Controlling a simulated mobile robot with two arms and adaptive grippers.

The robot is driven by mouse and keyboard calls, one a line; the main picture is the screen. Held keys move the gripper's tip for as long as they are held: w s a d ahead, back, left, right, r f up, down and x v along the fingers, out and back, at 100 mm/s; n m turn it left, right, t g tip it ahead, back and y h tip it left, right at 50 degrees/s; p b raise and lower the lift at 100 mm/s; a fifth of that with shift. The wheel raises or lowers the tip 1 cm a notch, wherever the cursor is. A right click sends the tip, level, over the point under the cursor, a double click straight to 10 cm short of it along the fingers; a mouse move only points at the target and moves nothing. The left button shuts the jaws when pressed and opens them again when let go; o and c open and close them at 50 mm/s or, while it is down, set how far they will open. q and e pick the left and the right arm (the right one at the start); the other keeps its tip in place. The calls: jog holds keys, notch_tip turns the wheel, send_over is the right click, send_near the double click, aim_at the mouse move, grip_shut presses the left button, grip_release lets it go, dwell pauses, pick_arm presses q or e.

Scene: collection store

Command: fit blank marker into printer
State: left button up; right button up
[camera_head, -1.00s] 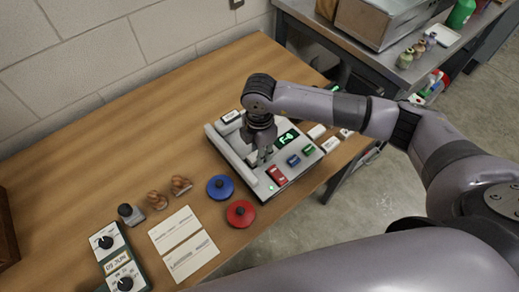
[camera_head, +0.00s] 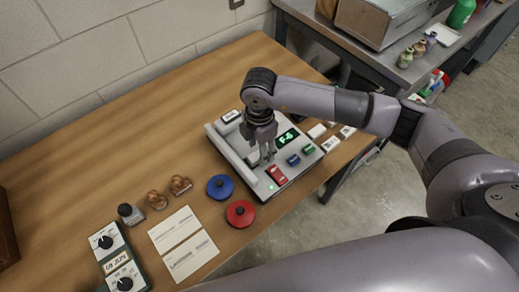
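The printer is a pale grey machine (camera_head: 237,162) on the wooden table, with a lit green display (camera_head: 286,139) and red, blue and green buttons. A white marker block (camera_head: 229,117) with dark print sits at its far left corner. Several small white blocks, one of them here (camera_head: 331,145), lie beside its right edge; I cannot tell which is the blank marker. My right gripper (camera_head: 268,158) points down over the middle of the printer, close to the red button (camera_head: 277,174). Its fingers are small and partly merge, so their opening and any hold are unclear. My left gripper is out of view.
A blue round pad (camera_head: 220,187), a red round pad (camera_head: 240,213), wooden stamps (camera_head: 157,199), a printed card (camera_head: 184,244) and a dial box (camera_head: 122,265) stand left of and in front of the printer. The table's back left is clear. A metal bench (camera_head: 350,50) stands behind.

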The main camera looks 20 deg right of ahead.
notch_tip(320, 180, up, 10)
jog(key=shift+r, duration=0.25)
dwell(0.5)
